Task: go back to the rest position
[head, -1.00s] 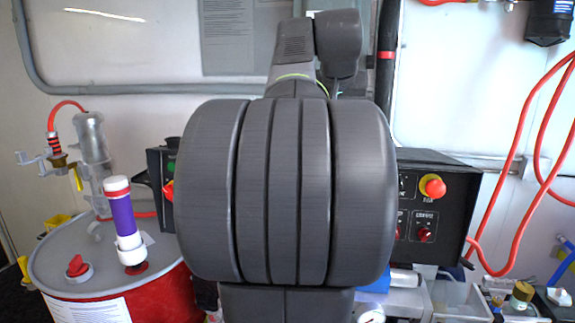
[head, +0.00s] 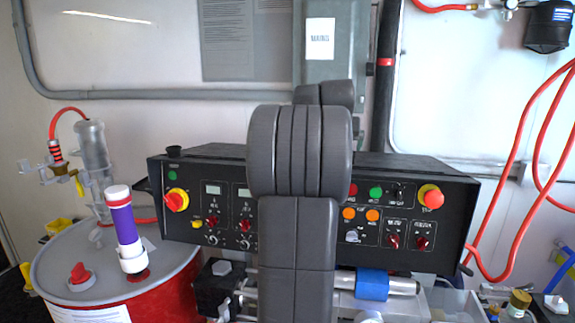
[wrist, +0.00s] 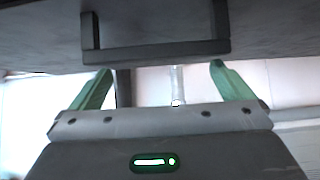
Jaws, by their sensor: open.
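My gripper (wrist: 160,82) shows in the wrist view, with its two green fingers spread wide apart and nothing held between them. In the head view my dark grey arm stands upright in the middle of the picture, and it hides the gripper. It also covers the middle of a black control box (head: 460,215) with red, green and orange buttons and knobs. In the wrist view a dark surface with a black bracket-shaped handle (wrist: 155,53) fills the top, beyond the fingertips.
A red drum (head: 165,295) with a grey lid stands at the left, bearing a purple and white cylinder (head: 124,225). Red hoses (head: 540,140) hang at the right. A blue-banded pipe (head: 372,285) lies below the box. Small parts crowd the lower right.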

